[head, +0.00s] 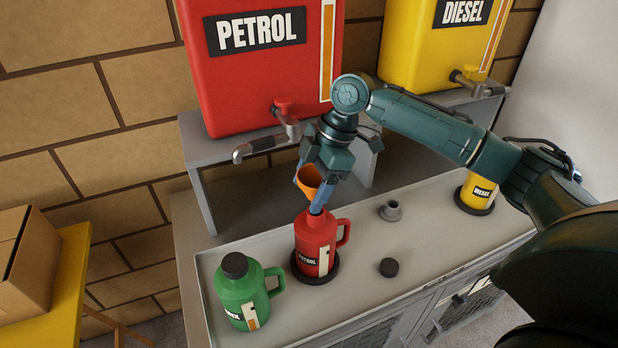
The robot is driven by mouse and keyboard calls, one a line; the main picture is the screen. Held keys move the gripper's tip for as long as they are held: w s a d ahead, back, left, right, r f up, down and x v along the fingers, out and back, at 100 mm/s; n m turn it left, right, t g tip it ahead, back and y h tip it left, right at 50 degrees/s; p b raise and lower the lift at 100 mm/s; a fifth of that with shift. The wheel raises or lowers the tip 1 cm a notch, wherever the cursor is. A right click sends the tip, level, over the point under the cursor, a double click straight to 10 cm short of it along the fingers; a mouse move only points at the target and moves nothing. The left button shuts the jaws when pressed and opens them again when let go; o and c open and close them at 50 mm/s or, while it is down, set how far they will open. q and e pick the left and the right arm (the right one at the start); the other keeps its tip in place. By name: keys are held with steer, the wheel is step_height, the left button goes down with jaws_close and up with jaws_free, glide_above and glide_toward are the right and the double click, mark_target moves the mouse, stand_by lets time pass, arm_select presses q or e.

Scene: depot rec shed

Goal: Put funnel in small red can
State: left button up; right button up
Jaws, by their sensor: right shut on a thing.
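The small red can (317,243), labelled PETROL, stands upright on a black round base on the grey bench top. The orange funnel (307,179) is directly above the can's top, wide end up. My right gripper (318,193) comes down from above and is shut on the funnel; a blue fingertip covers part of it. The funnel's lower end and the can's mouth are hidden behind the finger, so I cannot tell whether the spout is inside the can. My left gripper is not in view.
A green can (262,291) with a black cap stands left of the red can. A black cap (389,267), a grey conical piece (391,211) and a small yellow diesel can (478,191) are to the right. A red petrol tank (262,85) with a tap (270,141) stands behind.

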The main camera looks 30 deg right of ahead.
mark_target(310, 198)
step_height(310, 198, down, 3)
steer(key=shift+r+b, duration=0.15)
steer(key=shift+b, duration=0.85)
steer(key=shift+f+b, duration=0.5)
steer(key=shift+b, duration=0.1)
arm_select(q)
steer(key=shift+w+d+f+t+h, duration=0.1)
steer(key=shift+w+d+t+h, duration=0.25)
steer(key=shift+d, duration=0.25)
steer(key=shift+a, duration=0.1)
arm_select(e)
steer(key=shift+r, duration=0.1)
steer(key=shift+p, duration=0.35)
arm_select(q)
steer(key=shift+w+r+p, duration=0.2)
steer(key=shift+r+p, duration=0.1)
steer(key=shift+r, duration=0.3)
